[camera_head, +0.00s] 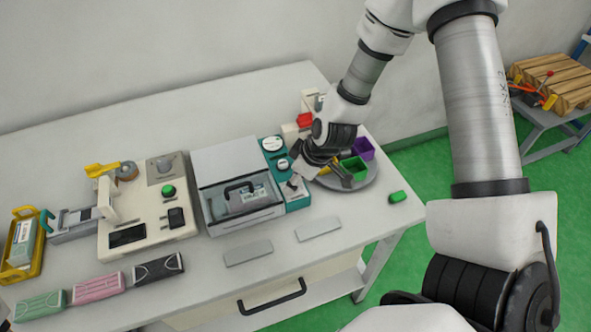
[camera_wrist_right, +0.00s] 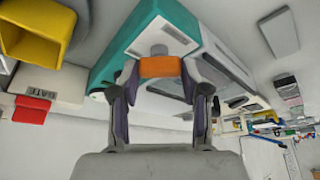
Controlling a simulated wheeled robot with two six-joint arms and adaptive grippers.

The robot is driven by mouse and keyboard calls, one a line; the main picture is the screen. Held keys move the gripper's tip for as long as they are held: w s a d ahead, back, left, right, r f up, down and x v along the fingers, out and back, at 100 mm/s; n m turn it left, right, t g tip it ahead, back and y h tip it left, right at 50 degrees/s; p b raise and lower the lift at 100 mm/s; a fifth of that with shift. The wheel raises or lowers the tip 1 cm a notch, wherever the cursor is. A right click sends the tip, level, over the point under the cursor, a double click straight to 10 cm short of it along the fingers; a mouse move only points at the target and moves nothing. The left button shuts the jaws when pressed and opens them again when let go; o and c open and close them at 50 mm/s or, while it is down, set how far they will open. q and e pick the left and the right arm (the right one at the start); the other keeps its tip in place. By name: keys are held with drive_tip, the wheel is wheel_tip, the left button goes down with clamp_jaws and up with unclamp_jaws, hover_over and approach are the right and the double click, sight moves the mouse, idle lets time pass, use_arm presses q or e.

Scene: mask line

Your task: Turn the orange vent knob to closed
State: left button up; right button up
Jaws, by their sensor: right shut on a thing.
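In the head view my right gripper (camera_head: 303,176) is over the right part of the teal panel (camera_head: 303,202) and hides the knob. The teal panel is fixed beside a grey machine (camera_head: 228,158) with a black handle. Closed or open marks for the knob cannot be read. My left gripper is not in view.
A round grey tray (camera_head: 371,178) with a green bin (camera_head: 355,167) and a purple bin (camera_head: 363,148) stands right of my gripper. A red block (camera_head: 305,120) is behind. A green block (camera_head: 398,197) lies near the right edge. Two grey plates (camera_head: 248,253) lie in front.

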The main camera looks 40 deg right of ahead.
drive_tip(key=m+h, duration=0.1)
drive_tip(key=m, duration=0.3)
drive_tip(key=shift+s+a+m+t+h, duration=0.1)
drive_tip(key=shift+m+t+h, duration=0.2)
drive_tip(key=shift+h, duration=0.1)
drive_tip(key=shift+m+h, duration=0.7)
drive_tip(key=shift+m, duration=1.2)
drive_tip(key=o, duration=1.1)
drive_tip(key=shift+o, duration=0.2)
drive_tip(key=v, duration=1.2)
drive_tip(key=shift+a, duration=0.15)
